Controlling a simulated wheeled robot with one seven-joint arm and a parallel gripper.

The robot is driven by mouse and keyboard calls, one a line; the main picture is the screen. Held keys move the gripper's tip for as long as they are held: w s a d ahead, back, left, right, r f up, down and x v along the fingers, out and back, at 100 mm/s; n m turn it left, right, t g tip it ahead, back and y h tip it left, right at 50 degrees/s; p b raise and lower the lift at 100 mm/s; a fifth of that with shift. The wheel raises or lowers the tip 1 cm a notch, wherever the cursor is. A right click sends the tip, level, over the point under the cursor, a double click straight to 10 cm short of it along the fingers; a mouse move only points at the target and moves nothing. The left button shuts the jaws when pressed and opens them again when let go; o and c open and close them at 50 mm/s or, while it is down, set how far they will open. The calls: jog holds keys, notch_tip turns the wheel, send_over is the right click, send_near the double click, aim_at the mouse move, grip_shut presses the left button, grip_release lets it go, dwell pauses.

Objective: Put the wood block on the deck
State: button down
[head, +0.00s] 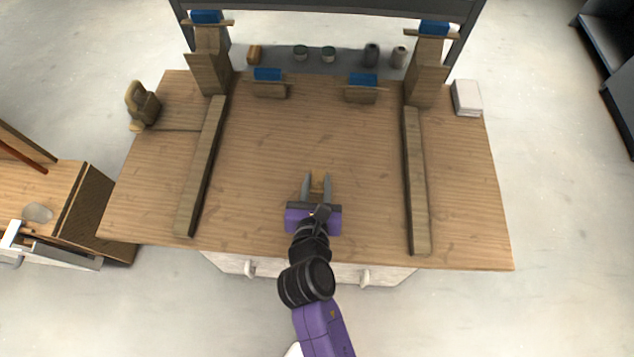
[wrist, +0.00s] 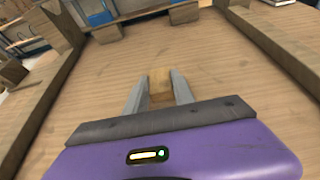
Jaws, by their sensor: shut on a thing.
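My gripper (head: 316,183) is shut on a small tan wood block (head: 317,184), with one grey finger on each side of it. In the wrist view my gripper (wrist: 158,91) holds the wood block (wrist: 161,87) between its fingertips. The block is over the front middle of the wooden deck (head: 300,135), between two long rails. The deck also fills much of the wrist view (wrist: 215,65). I cannot tell whether the block touches the deck or is a little above it.
Long wooden rails run along the left (head: 202,165) and right (head: 416,180) of the deck. Two low wooden pieces with blue tops (head: 270,90) (head: 362,94) stand at the back. Small items (head: 328,54) sit on a grey shelf behind. The deck between the rails is clear.

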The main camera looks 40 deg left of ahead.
jog(key=shift+f, duration=0.4)
jog(key=shift+f, duration=0.15)
jog(key=c, duration=1.1)
grip_release()
jog(key=shift+o, duration=0.2)
jog(key=shift+r, duration=0.3)
jog(key=v, duration=1.2)
jog(key=shift+r, duration=0.25)
